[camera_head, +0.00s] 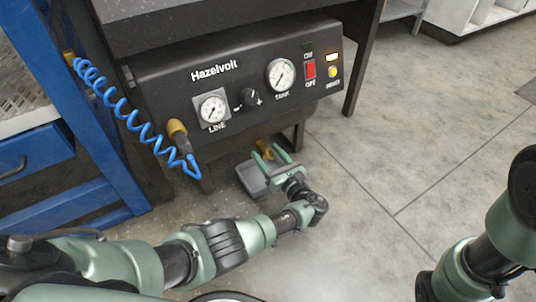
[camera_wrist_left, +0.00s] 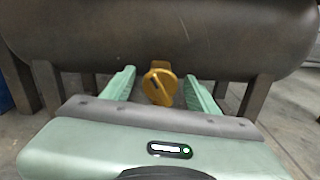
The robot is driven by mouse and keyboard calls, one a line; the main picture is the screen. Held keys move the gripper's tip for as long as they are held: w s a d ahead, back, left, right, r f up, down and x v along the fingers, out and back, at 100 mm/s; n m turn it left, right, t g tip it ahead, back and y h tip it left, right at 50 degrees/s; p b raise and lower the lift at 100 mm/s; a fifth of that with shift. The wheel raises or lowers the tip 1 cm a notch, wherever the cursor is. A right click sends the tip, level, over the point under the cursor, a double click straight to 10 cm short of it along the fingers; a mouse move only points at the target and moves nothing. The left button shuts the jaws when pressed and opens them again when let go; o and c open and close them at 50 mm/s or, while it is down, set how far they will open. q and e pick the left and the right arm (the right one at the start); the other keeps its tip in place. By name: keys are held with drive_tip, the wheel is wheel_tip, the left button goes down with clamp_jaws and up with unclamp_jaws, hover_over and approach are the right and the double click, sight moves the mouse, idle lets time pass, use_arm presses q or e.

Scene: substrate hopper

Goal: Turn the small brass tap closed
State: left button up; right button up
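The small brass tap (camera_head: 264,148) is low under the black Hazelvolt panel, partly hidden by my left gripper in the head view. In the left wrist view the brass tap (camera_wrist_left: 160,87) shows a round knob with a dark slot, below a dark rounded tank (camera_wrist_left: 160,35). My left gripper (camera_head: 267,153) is open, with one green finger on each side of the tap. In the wrist view gaps show between the tap and both fingers. My right arm is at the right edge of the head view; its fingers do not show.
The Hazelvolt panel (camera_head: 240,80) carries gauges, a knob and a red switch just above my left gripper. A coiled blue hose (camera_head: 130,115) hangs at the left beside a blue bench (camera_head: 80,110). Legs stand on both sides of the tap. Floor at right is clear.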

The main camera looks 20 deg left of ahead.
use_arm(q)
drive_tip(key=p+v, duration=0.1)
drive_tip(key=v, duration=0.6)
drive_tip(key=shift+s+d+p, duration=0.25)
drive_tip(key=shift+d+p, duration=0.05)
drive_tip(key=shift+d, duration=0.05)
